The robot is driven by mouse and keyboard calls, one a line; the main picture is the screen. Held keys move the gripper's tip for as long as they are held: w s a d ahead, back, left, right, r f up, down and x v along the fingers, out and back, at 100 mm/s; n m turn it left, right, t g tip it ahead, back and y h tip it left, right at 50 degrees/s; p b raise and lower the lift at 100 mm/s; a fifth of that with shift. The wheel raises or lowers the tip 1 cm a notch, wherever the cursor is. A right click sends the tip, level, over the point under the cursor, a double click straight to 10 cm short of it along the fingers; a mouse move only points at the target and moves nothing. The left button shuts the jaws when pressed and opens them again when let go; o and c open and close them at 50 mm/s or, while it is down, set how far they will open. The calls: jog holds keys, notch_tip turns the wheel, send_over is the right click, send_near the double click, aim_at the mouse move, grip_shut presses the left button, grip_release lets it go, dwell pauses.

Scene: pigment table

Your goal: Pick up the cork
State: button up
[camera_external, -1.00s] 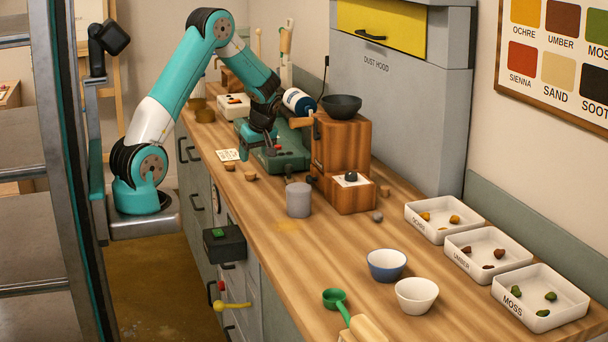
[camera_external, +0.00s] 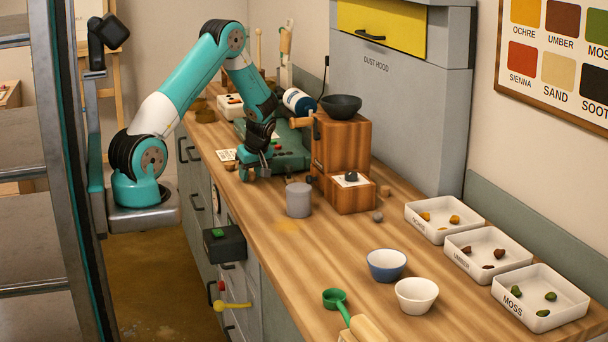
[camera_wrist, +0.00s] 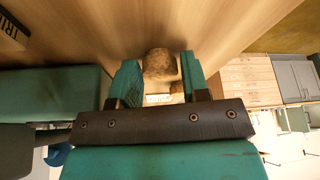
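A brown cork (camera_wrist: 159,65) shows in the wrist view between the two teal fingers of my gripper (camera_wrist: 161,77). The fingers stand apart on either side of it, with a thin gap at the right finger; whether the left finger touches it is unclear. In the external view my gripper (camera_external: 256,174) points down at the wooden worktop near its left edge, and the cork there is hidden by it.
A green machine (camera_external: 287,150) stands close behind my gripper. A grey cup (camera_external: 298,200) and a wooden grinder (camera_external: 341,148) are to the right. The worktop's front edge is close by.

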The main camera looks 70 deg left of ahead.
jog(key=c, duration=0.5)
jog(key=shift+c, duration=0.2)
